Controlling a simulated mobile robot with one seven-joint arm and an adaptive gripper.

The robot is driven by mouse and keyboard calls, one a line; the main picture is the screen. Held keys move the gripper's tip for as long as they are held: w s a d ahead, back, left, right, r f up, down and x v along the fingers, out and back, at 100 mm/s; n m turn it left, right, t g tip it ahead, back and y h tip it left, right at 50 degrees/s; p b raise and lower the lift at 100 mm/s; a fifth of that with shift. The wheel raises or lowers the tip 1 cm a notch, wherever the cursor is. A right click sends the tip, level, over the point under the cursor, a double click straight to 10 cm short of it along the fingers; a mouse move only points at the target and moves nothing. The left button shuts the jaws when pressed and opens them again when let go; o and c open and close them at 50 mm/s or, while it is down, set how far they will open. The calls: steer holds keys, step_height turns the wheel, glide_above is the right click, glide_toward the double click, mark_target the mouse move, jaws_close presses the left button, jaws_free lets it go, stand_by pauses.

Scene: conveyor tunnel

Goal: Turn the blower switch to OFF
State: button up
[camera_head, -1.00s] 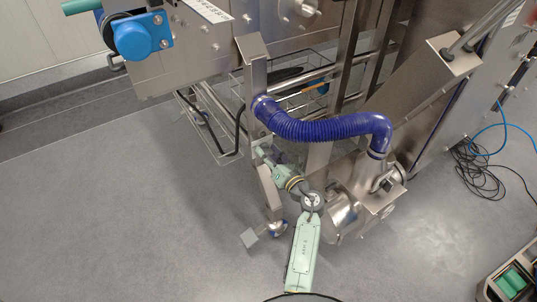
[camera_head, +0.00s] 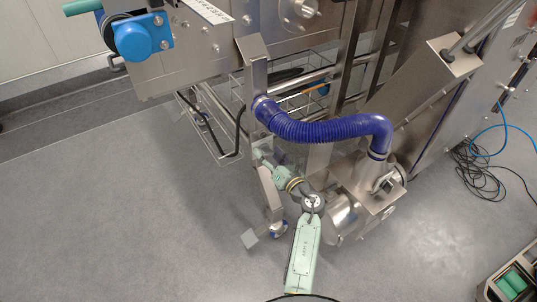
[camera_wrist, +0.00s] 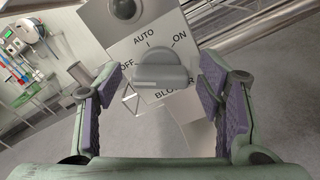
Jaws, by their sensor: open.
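The blower switch is a grey knob (camera_wrist: 160,76) on a light panel (camera_wrist: 130,50) marked AUTO, ON, OFF and BLOWER in the wrist view. Its broad handle lies crosswise in the picture; I cannot tell for sure which mark it points to. My gripper (camera_wrist: 161,84) is open, with one purple-padded finger on each side of the knob. A gap shows between the knob and each finger. In the head view my gripper (camera_head: 261,158) is beside the upright steel leg, and the switch cannot be made out there.
A dark round part (camera_wrist: 124,9) sits above the switch on the panel. A blue corrugated hose (camera_head: 325,128) arches over my arm to a steel blower housing (camera_head: 345,215) close on its right. A wire basket (camera_head: 210,125) is behind. The floor on the left is clear.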

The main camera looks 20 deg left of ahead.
steer(key=v, duration=1.2)
